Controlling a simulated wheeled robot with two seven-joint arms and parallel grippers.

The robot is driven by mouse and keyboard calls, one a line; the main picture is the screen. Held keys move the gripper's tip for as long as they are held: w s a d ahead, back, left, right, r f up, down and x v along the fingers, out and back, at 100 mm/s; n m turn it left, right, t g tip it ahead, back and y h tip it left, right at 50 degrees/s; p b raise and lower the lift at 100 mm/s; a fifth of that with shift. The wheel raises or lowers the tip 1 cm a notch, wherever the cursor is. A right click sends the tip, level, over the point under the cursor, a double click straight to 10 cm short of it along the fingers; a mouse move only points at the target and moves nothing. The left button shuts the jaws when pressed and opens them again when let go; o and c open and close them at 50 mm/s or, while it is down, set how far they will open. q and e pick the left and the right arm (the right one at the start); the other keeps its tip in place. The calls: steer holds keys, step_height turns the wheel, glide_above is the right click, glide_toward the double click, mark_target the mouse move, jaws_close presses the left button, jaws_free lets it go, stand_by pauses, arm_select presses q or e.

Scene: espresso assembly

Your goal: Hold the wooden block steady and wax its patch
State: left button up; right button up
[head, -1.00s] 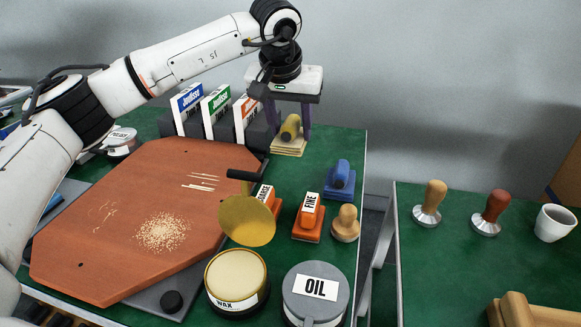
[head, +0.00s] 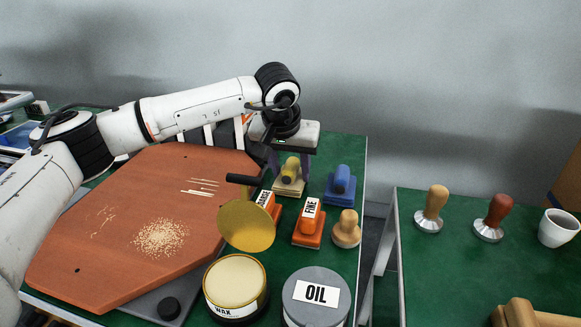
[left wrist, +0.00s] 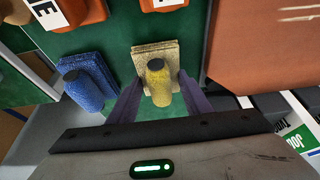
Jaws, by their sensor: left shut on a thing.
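My left gripper (head: 290,155) is shut around the yellow handle of an applicator with a tan layered pad (head: 289,187). In the left wrist view the purple fingers flank the yellow handle (left wrist: 158,82). I cannot tell whether the pad touches the green surface. The wooden block (head: 130,220) is a large reddish-brown slab at left, with a patch of pale crumbs (head: 159,238) and pale scratches (head: 201,187). My right gripper is not in view.
A blue applicator (head: 340,185), orange sanding blocks (head: 309,222) and a wooden-knobbed tool (head: 346,230) crowd the space near my gripper. A gold disc (head: 246,226) stands near the slab's right edge. The oil tin (head: 316,295) is at the front. Tampers (head: 431,208) stand on the right table.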

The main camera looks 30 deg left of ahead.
arm_select(q)
steer(key=o, duration=0.9)
steer(key=shift+f, duration=0.1)
steer(key=shift+f+b, duration=0.15)
steer(key=shift+b, duration=0.25)
steer(key=v, duration=0.3)
steer(key=p+v, duration=0.1)
steer(key=v, duration=0.3)
steer(key=w+p+v, duration=0.1)
steer(key=v, duration=0.2)
steer(key=shift+s+r, duration=0.15)
steer(key=shift+r, duration=0.45)
